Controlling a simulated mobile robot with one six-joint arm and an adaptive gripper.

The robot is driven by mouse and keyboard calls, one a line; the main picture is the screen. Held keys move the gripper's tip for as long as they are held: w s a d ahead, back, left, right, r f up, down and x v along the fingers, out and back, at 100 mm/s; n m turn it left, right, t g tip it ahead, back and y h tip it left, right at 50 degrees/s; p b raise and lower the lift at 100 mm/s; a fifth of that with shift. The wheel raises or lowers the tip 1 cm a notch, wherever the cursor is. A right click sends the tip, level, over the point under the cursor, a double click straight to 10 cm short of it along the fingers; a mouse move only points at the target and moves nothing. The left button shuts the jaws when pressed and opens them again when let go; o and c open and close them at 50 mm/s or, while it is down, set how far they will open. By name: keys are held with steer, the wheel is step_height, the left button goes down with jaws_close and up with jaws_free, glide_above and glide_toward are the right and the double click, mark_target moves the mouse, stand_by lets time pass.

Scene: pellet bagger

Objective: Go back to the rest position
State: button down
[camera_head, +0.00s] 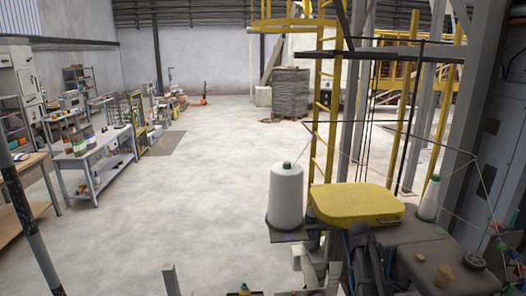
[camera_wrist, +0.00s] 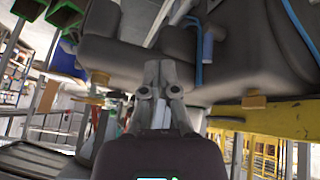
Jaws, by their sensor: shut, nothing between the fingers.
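My gripper (camera_wrist: 158,72) shows in the middle of the wrist view, its two grey fingers together with nothing between them. Beyond the fingertips is a dark grey machine body (camera_wrist: 240,50) with a blue hose along it. I cannot tell whether the fingertips touch it. In the head view, a dark part of my arm shows at the bottom, in front of the machine with the yellow cover (camera_head: 355,202). My gripper cannot be made out there.
A white thread cone (camera_head: 286,197) stands left of the yellow cover, and a smaller cone (camera_head: 429,200) stands right of it. A yellow ladder (camera_head: 323,110) rises behind. A workbench (camera_head: 95,155) with jars stands at the left. The concrete floor (camera_head: 190,210) between is clear.

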steer(key=s+a+f+n+y+b, duration=0.3)
steer(key=s+a+f+n+b, duration=0.3)
steer(key=a, duration=0.5)
steer(key=s+a+f+n+g+y+b, duration=0.1)
steer(key=s+a+f+n+y+b, duration=0.2)
steer(key=s+a+f+n+b, duration=0.3)
steer(key=s+a+f, duration=0.5)
steer(key=a, duration=0.1)
steer(key=shift+b, duration=0.4)
